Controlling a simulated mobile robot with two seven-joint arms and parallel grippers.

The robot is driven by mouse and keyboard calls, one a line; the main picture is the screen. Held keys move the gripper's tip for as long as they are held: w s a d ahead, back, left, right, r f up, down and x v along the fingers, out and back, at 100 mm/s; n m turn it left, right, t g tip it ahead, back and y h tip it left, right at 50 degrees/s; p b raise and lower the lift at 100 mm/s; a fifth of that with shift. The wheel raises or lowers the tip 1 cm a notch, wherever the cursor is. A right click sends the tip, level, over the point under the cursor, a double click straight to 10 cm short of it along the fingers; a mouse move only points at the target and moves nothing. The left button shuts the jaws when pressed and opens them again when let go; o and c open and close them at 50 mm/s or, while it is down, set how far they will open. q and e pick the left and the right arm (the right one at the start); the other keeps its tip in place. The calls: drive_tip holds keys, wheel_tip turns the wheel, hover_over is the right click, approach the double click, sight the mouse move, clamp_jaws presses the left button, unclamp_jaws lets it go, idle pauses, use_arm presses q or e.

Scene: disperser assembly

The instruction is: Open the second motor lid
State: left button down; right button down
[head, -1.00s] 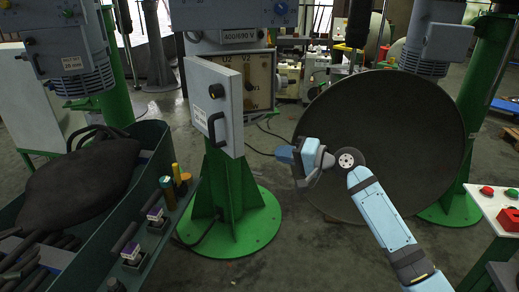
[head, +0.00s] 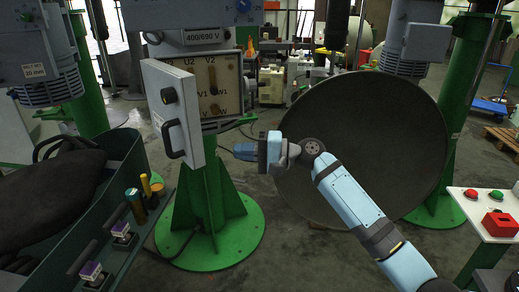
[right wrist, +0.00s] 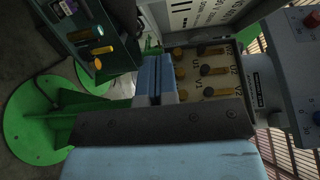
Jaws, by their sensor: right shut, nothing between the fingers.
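The middle motor's terminal box (head: 222,82) faces me, with U2, V2 and W1 terminals showing on a beige board. Its light grey lid (head: 165,88) stands swung out to the left, with a black knob and a dark handle (head: 171,139) on its face. My right gripper (head: 242,151) is shut and empty, below and to the right of the lid, apart from it. In the right wrist view its blue fingers (right wrist: 155,80) are together, with the terminal board (right wrist: 205,72) beyond them. My left gripper is not in view.
A green bin (head: 118,150) with a black bag stands at the left, with small parts on its ledge. A large dark disc (head: 375,140) is behind my right arm. Another motor (head: 40,60) is at the left. A button table (head: 490,235) stands at the right.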

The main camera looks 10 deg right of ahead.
drive_tip(key=s+a+p, duration=0.1)
drive_tip(key=a, duration=0.5)
drive_tip(key=shift+a, duration=0.15)
